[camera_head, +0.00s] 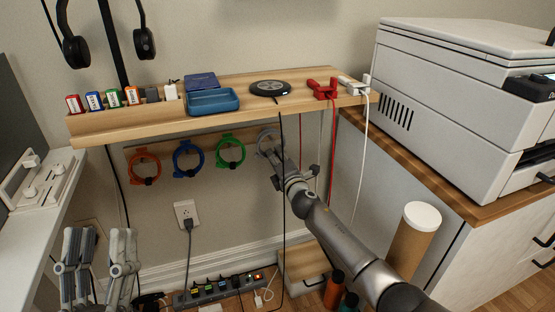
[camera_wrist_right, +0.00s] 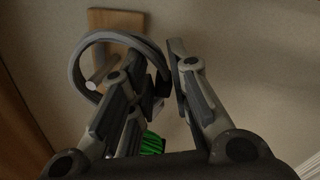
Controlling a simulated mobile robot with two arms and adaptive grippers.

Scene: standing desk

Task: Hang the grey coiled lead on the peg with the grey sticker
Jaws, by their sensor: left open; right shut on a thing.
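The grey coiled lead (camera_head: 262,136) is a ring at the right end of the row of coils under the desk shelf. My right gripper (camera_head: 275,158) is shut on it. In the right wrist view, the grey lead (camera_wrist_right: 76,70) is held at its dark tie between the fingers (camera_wrist_right: 164,75). A peg (camera_wrist_right: 104,71) on a wooden backing (camera_wrist_right: 125,25) shows inside the ring's outline. I cannot tell whether the lead rests on it. The grey sticker cannot be made out. My left gripper (camera_head: 97,245) is open and empty at the lower left.
Orange (camera_head: 145,168), blue (camera_head: 188,161) and green (camera_head: 230,151) coils hang left of the grey one. The wooden shelf (camera_head: 150,123) is just above. A black cable (camera_head: 283,190) and red cable (camera_head: 332,150) hang nearby. A power strip (camera_head: 222,289) lies below.

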